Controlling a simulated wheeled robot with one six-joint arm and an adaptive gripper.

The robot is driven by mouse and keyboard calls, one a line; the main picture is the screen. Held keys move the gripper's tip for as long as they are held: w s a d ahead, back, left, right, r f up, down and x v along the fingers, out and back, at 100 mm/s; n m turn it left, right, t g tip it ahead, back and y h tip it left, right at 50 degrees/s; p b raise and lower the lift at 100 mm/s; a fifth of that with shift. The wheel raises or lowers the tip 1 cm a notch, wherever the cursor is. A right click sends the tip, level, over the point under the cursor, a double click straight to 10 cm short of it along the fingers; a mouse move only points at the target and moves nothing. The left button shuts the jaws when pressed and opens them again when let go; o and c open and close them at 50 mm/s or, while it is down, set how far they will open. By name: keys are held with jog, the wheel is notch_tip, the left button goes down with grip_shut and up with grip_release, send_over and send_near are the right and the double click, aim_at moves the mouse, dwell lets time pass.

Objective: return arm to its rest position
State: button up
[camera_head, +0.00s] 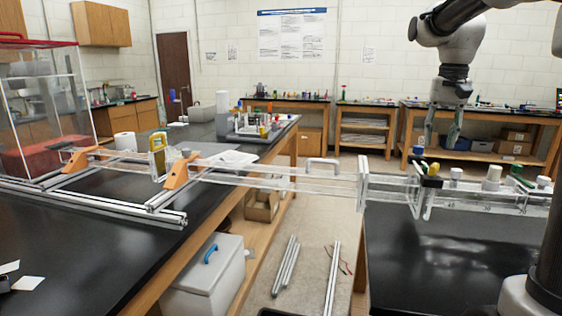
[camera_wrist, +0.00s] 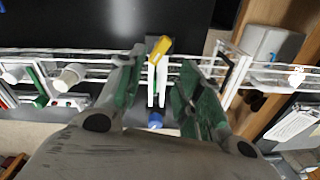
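My arm (camera_head: 460,45) comes in from the top right in the head view, with its wrist pointing down. My gripper (camera_head: 442,143) hangs over the right end of the clear rail assembly, above the capped parts there. In the wrist view my gripper (camera_wrist: 157,95) has its two green-padded fingers spread apart, with nothing held between them. A yellow cap (camera_wrist: 160,46) and a blue cap (camera_wrist: 155,121) show in the gap, below the fingers. The same yellow cap (camera_head: 433,168) and blue cap (camera_head: 418,150) appear under the gripper in the head view.
A clear rail (camera_head: 300,182) on an extrusion frame (camera_head: 120,205) spans the gap between the left black bench (camera_head: 90,250) and right black bench (camera_head: 450,260). White cylinders (camera_head: 493,174) stand along the right part. A grey box (camera_head: 207,278) and metal bars (camera_head: 286,265) lie below.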

jog(key=s+a+f+n+t, duration=0.2)
jog(key=s+f+n, duration=0.1)
jog(key=s, duration=0.9)
jog(key=s+a+f+n+t, duration=0.1)
jog(key=s+f, duration=0.4)
jog(key=s, duration=0.7)
jog(key=shift+a+f+n+t, duration=0.15)
jog(key=shift+a+n+t, duration=0.25)
jog(key=shift+a+n, duration=0.65)
jog(key=shift+a, duration=0.1)
